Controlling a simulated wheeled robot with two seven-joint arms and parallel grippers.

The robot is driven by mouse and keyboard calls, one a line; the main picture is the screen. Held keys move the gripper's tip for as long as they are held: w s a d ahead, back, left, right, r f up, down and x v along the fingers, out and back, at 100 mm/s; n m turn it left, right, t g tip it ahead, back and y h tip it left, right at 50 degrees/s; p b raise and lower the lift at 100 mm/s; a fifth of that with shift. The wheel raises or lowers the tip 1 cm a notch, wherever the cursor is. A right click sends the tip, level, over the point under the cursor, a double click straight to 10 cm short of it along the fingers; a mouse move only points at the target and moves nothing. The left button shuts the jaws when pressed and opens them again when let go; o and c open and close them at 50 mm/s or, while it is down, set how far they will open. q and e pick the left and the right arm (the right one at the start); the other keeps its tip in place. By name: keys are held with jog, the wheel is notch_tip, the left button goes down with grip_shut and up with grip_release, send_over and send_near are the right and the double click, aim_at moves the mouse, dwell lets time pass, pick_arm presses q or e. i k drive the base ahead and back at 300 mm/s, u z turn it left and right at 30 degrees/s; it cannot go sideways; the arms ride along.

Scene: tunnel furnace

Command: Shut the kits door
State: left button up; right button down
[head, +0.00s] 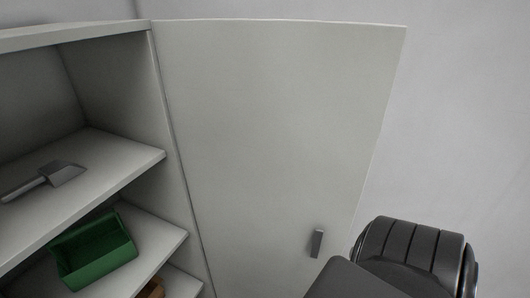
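The white cabinet door (270,130) stands wide open, hinged along the right side of the white cabinet (130,105). Its face with a small grey handle (317,243) near the lower outer edge is towards me. A dark part of my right arm is in front of the door's lower right corner and hides it. Its gripper is out of the picture, and so is my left gripper. I cannot tell from here whether anything touches the door.
The cabinet's shelves are open to view at the left. A grey scoop (60,176) lies on one shelf, and a green bin (95,252) sits on the shelf below. An orange-brown object (152,289) shows lower down. A plain pale wall (465,120) is behind the door.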

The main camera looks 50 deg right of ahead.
aim_at(277, 124)
jog(key=u, duration=0.8)
jog(key=k, duration=0.95)
jog(key=z, duration=0.85)
